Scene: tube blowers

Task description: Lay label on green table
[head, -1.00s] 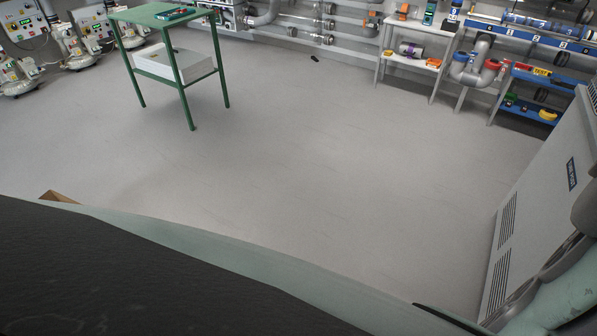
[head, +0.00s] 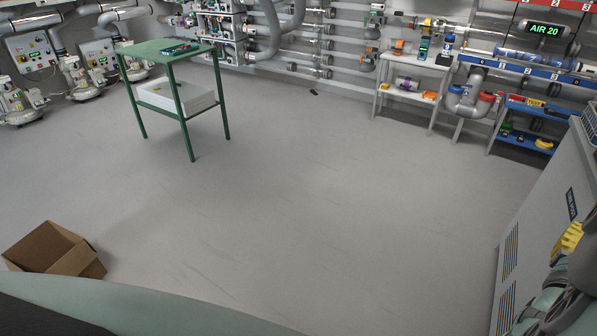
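The green table (head: 150,46) stands at the upper left of the head view, a small frame with thin legs and a flat top. A small dark teal object with red bits (head: 181,49) lies on the top; it is too small to make out. A white box (head: 178,96) sits on the lower shelf. No label can be made out. Part of my arm (head: 560,305) shows at the lower right edge. A yellow piece (head: 567,240) is beside it; I cannot tell what it is. My gripper is not recognizable in view.
An open cardboard box (head: 55,252) is on the floor at lower left. A grey cabinet (head: 540,225) stands at right. A white shelf (head: 413,95) and blue racks (head: 527,137) line the back right. The middle floor (head: 300,190) is clear.

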